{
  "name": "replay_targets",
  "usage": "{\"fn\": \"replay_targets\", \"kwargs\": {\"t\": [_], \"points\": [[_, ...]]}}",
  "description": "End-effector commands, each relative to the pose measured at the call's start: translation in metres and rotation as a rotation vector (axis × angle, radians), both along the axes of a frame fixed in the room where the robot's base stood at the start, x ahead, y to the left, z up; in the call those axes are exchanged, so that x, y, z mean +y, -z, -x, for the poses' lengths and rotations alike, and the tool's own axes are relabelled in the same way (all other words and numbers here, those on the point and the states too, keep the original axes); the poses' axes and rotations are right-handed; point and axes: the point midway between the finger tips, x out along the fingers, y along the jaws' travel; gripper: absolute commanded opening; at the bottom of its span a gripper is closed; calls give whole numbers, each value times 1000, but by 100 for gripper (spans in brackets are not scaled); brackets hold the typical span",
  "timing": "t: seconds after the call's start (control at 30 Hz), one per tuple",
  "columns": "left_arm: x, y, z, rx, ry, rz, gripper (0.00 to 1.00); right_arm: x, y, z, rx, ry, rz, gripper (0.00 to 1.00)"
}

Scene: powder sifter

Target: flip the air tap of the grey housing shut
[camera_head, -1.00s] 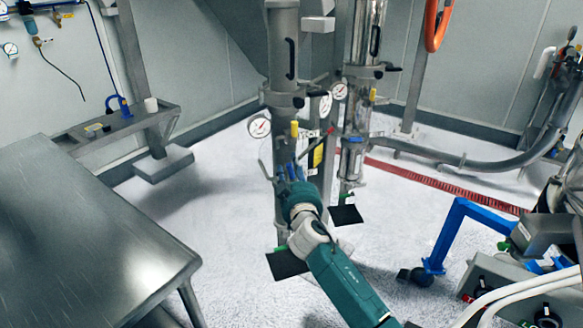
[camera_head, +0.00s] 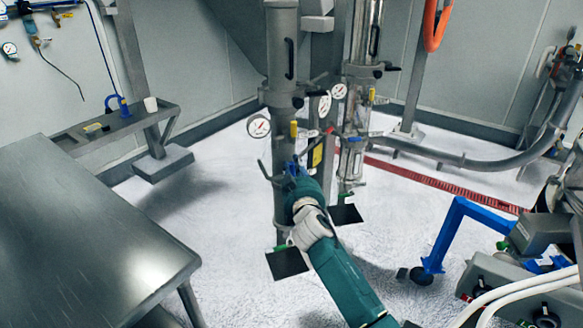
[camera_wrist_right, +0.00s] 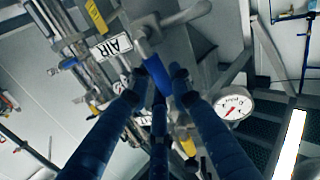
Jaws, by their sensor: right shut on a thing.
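The grey housing (camera_head: 281,50) is the tall left column in the head view. My right gripper (camera_head: 293,168) reaches up to the front of this column, below its gauge and yellow handle. In the right wrist view, a bright blue tap handle (camera_wrist_right: 157,74) hangs from a grey valve body (camera_wrist_right: 150,30), beside a label reading AIR (camera_wrist_right: 111,47). My right gripper (camera_wrist_right: 160,82) is shut on this handle, with dark blue fingers on both sides. The fingers partly hide the handle, so its exact angle is hard to tell. My left gripper is not in view.
A pressure gauge (camera_head: 259,126) and a yellow handle (camera_head: 294,129) sit close above the gripper. A second, shinier column (camera_head: 362,40) stands just right. A steel table (camera_head: 80,225) is at left, a blue-framed cart (camera_head: 447,235) at right. Floor lies open between.

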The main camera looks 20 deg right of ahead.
Motion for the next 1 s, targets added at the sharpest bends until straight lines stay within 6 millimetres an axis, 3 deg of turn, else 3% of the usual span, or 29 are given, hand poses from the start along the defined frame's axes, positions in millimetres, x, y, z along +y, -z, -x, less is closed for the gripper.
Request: {"fn": "replay_targets", "kwargs": {"t": [0.13, 0.4, 0.43, 0.5, 0.53, 0.83, 1.0], "points": [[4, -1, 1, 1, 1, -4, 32, 8, 0, 0, 4, -7, -125, 0], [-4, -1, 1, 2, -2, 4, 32, 6, 0, 0, 5, -3, -139, 0], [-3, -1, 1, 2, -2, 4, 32, 6, 0, 0, 5, -3, -139, 22], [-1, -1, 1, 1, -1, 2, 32, 6, 0, 0, 5, -3, -138, 36], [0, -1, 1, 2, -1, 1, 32, 6, 0, 0, 5, -3, -138, 39], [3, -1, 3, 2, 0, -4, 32, 6, 0, 2, 6, -2, -134, 39], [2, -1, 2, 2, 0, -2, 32, 8, 1, 18, 7, -3, -135, 39]]}}
